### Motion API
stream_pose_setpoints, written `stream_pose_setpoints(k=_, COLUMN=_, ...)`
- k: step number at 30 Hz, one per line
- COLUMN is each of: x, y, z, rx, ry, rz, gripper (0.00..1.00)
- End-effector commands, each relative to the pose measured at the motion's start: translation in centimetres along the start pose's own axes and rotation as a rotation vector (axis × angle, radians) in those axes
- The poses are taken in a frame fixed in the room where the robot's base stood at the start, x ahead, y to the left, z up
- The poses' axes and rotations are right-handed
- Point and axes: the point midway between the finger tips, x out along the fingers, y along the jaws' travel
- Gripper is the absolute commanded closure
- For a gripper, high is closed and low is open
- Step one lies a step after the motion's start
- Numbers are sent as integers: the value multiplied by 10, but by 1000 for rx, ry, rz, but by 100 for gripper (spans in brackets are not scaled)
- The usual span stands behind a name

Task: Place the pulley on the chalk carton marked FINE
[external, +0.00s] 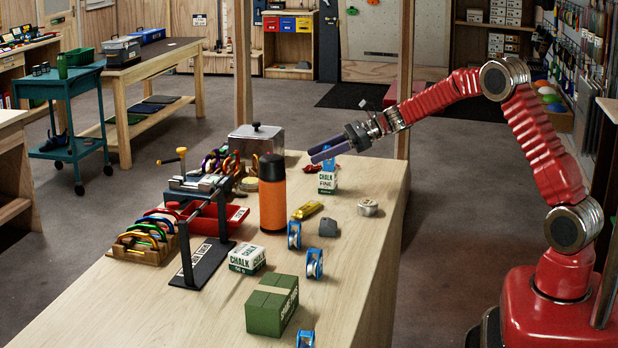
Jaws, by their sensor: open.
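The chalk carton marked FINE (327,184) stands upright on the workbench, white above and green below. Other blue pulleys with silver wheels stand on the bench: one by the orange bottle (294,235), one nearer the front (314,263), and one at the bottom edge (306,340).
Another chalk carton (247,259) and a green box (272,305) stand nearer the front. An orange bottle (272,200), a black stand (203,260), a carabiner rack (146,243) and a metal box (256,143) fill the left and back. The bench's right side (365,245) is mostly clear.

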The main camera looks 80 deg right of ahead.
Motion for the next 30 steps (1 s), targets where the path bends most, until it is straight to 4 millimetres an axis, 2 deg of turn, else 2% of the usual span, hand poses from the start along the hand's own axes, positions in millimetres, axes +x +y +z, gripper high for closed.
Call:
stream_pose_setpoints(k=18, x=-99, y=-1, z=1, rx=0, ry=-2, rz=-2, gripper=57)
stream_pose_setpoints(k=23, x=-109, y=0, z=0, rx=0, ry=-1, rz=-1, gripper=57)
stream_pose_setpoints(k=30, x=-111, y=0, z=0, rx=0, ry=-1, rz=0, gripper=57)
